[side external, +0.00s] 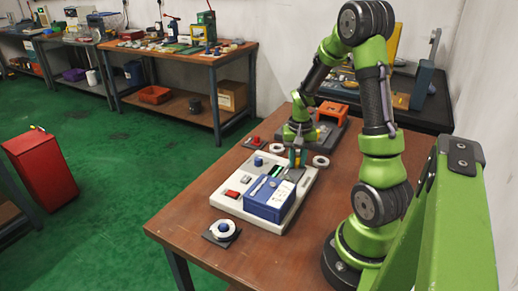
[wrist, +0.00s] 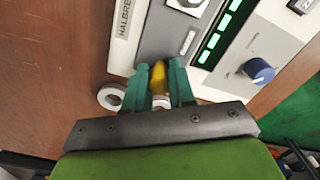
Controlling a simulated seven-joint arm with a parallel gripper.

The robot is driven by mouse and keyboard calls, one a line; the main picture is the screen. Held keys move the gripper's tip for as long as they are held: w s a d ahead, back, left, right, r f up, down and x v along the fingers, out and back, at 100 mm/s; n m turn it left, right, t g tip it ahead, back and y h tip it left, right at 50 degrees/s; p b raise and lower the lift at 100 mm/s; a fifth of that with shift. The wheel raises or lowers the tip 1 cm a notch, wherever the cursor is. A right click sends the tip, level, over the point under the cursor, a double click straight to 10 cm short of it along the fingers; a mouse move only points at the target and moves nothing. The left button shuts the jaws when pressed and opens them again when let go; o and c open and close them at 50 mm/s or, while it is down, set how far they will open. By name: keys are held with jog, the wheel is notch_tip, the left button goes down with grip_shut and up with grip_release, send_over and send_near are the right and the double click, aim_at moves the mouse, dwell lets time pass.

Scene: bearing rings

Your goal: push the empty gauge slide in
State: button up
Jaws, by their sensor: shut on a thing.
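My gripper (side external: 298,160) is low at the far right end of the pale gauge unit (side external: 308,184). In the wrist view its two teal fingers (wrist: 160,84) are shut on a yellow piece (wrist: 158,73), which looks like a handle at the edge of a dark grey plate (wrist: 160,42). This plate appears to be the gauge slide; it carries a light square part (wrist: 187,5) and a pale slot. No ring shows on its visible part. How far the slide stands out is unclear.
A white ring (wrist: 111,97) lies beside the fingers; another ring (side external: 321,161) shows outside. The unit has a blue knob (wrist: 259,70) and green display (wrist: 218,32). A blue box (side external: 266,211) stands at the front; an orange stand (side external: 332,109) is behind.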

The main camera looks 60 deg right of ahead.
aim_at(284, 179)
jog(key=shift+a, duration=4.9)
jog(key=o, duration=0.7)
jog(key=shift+d, duration=0.15)
jog(key=shift+r, duration=0.1)
jog(key=shift+r, duration=3.4)
jog(key=shift+d, duration=0.1)
